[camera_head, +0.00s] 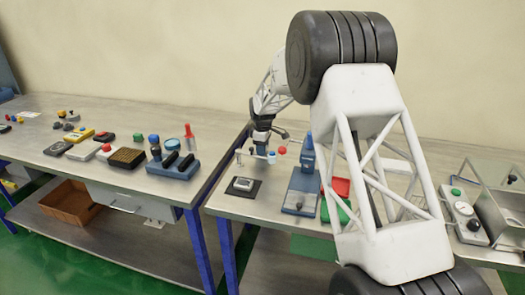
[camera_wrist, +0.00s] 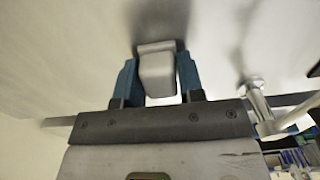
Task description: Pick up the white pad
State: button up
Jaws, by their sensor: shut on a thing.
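The white pad (camera_wrist: 158,72) shows in the wrist view as a pale block between the two blue fingers of my gripper (camera_wrist: 157,82). The fingers are shut on its sides, and its far end lies close to a pale surface; I cannot tell whether it touches. In the head view my gripper (camera_head: 262,150) is over the back part of the right table, and the pad cannot be made out clearly there.
A black plate with a grey block (camera_head: 243,186) lies in front of my gripper. A blue device (camera_head: 302,185) and a red-and-green container (camera_head: 337,200) stand to the right. In the wrist view a metal post (camera_wrist: 257,100) stands close to the right.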

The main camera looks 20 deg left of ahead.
jog(key=shift+r, duration=0.1)
jog(key=shift+r, duration=4.9)
